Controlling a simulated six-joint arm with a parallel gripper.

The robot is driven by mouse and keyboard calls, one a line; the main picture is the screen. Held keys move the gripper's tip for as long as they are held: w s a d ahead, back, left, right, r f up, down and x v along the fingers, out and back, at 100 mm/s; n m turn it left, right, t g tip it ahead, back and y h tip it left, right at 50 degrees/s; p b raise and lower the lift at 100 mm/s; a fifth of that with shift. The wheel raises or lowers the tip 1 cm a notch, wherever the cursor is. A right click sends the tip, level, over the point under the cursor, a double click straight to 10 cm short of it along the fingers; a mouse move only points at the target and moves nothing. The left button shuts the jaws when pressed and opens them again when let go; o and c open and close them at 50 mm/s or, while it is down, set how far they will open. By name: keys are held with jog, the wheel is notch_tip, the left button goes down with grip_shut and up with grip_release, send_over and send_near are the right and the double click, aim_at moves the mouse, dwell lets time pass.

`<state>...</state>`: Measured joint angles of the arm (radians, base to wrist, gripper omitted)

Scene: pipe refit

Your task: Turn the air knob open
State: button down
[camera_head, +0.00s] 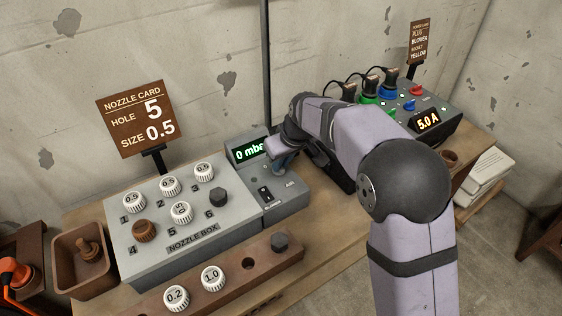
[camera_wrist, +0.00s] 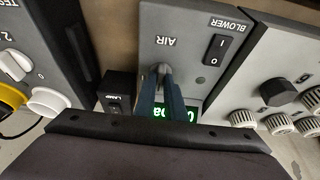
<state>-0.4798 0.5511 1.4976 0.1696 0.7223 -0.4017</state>
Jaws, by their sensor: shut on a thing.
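In the head view my gripper (camera_head: 281,163) is low over the panel in front of the pressure display (camera_head: 248,150), and the knob cannot be made out there. The display shows 0 in green, its unit partly covered by my arm. How far the knob is turned cannot be told.
The blower switch (camera_head: 265,193) is close beside the knob. The nozzle box (camera_head: 160,240) with several white caps stands left, a wooden rack (camera_head: 248,263) in front. A power unit (camera_head: 438,110) with plugs and a 5.0 A display stands right. A small lamp switch box (camera_wrist: 116,97) is near my fingers.

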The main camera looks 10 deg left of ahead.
jog(key=m+p, duration=0.1)
jog(key=m, duration=0.1)
jog(key=m+h, duration=0.1)
jog(key=shift+s+a+m+t+p, duration=0.15)
jog(key=shift+a+m+t+p, duration=0.05)
jog(key=shift+m+t+p, duration=0.2)
jog(key=m+h, duration=0.1)
jog(key=m, duration=0.1)
jog(key=m+h, duration=0.1)
jog(key=m, duration=0.1)
jog(key=m+b, duration=0.1)
jog(key=m, duration=0.1)
jog(key=shift+a+h, duration=0.3)
jog(key=shift+h, duration=0.1)
jog(key=m, duration=0.2)
jog(key=m+h+p, duration=0.1)
jog(key=m, duration=0.1)
jog(key=shift+a+r+m+h, duration=0.1)
jog(key=shift+a+m+h, duration=0.05)
jog(key=shift+m+h, duration=0.2)
jog(key=shift+a+m+g+h+p, duration=0.1)
jog(key=shift+m+g+h+p, duration=0.4)
jog(key=shift+m+p, duration=0.85)
jog(key=shift+m, duration=0.4)
jog(key=c, duration=1.8)
grip_release()
jog(key=shift+b, duration=0.3)
